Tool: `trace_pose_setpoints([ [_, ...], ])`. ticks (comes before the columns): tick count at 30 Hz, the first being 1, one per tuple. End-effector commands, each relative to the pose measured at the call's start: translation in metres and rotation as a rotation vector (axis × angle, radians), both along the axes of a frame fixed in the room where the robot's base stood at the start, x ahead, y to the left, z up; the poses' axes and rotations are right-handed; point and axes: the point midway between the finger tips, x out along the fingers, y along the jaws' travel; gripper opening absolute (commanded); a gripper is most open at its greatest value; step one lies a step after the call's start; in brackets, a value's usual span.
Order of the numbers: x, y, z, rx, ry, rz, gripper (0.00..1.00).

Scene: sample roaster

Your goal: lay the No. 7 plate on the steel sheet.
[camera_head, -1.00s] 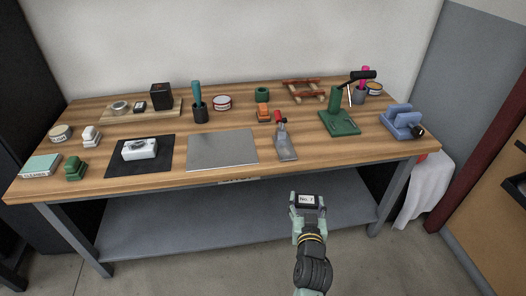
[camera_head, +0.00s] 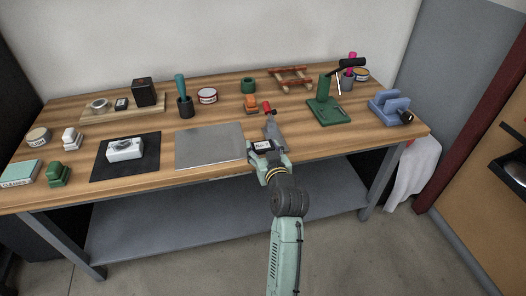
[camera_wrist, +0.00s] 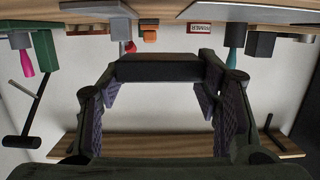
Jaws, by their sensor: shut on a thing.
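The No. 7 plate (camera_head: 262,146) is a small dark piece with a white label, held in my gripper (camera_head: 262,153) near the front edge of the bench. My gripper is shut on it. In the wrist view the plate (camera_wrist: 158,68) shows as a dark bar between the fingers. The steel sheet (camera_head: 208,146) is a flat grey rectangle on the bench, bare, just left of my gripper. The plate is right of the sheet, not over it. The exact height of the plate above the bench cannot be told.
A grey tool with a red knob (camera_head: 270,125) stands right behind my gripper. A black mat (camera_head: 100,170) with a white device (camera_head: 125,149) lies left of the sheet. An orange item (camera_head: 251,103) and a green press (camera_head: 325,111) stand farther back and right.

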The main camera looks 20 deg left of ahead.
Motion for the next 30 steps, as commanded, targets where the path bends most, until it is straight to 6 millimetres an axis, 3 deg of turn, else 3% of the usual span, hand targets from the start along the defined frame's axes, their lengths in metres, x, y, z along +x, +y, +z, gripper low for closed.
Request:
trace_pose_setpoints([
  [3, 0.019, 0.008, -0.002, 0.002, -0.002, 0.001, 0.24],
  [7, 0.028, 0.011, -0.003, 0.001, -0.002, 0.0, 0.24],
  [16, 0.028, 0.011, -0.039, 0.002, -0.001, 0.0, 0.24],
  [30, 0.028, 0.011, -0.044, 0.0, -0.001, -0.001, 0.24],
])
